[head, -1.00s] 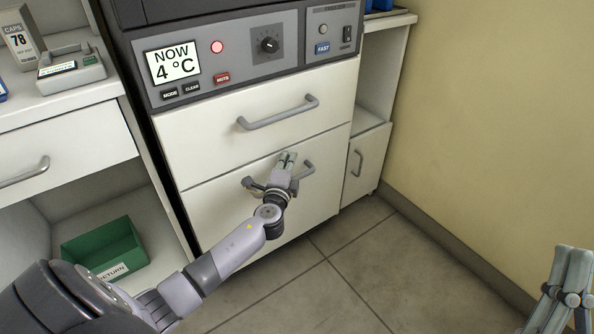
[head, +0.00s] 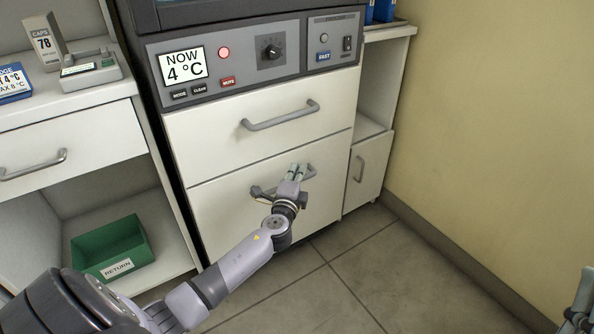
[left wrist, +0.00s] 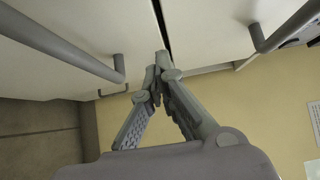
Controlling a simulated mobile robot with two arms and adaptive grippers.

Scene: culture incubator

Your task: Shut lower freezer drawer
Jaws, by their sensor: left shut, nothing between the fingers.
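The lower freezer drawer (head: 225,212) is the white front below the upper drawer (head: 200,130). It looks close to flush; I cannot tell if it is fully shut. Its grey bar handle (head: 262,192) is partly hidden behind my left gripper (head: 297,172). That gripper is shut and empty, its fingertips by the drawer's upper edge; contact is unclear. In the left wrist view, the fingertips (left wrist: 156,72) lie near the dark seam between the two fronts, beside the lower handle (left wrist: 60,42). My right gripper (head: 580,312) is cut off at the bottom right corner.
The control panel (head: 255,62) is above the drawers. A side cabinet (head: 370,165) stands right of them, by the yellow wall (head: 490,130). A green return bin (head: 112,245) sits on the left shelf. The tiled floor (head: 350,270) in front is clear.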

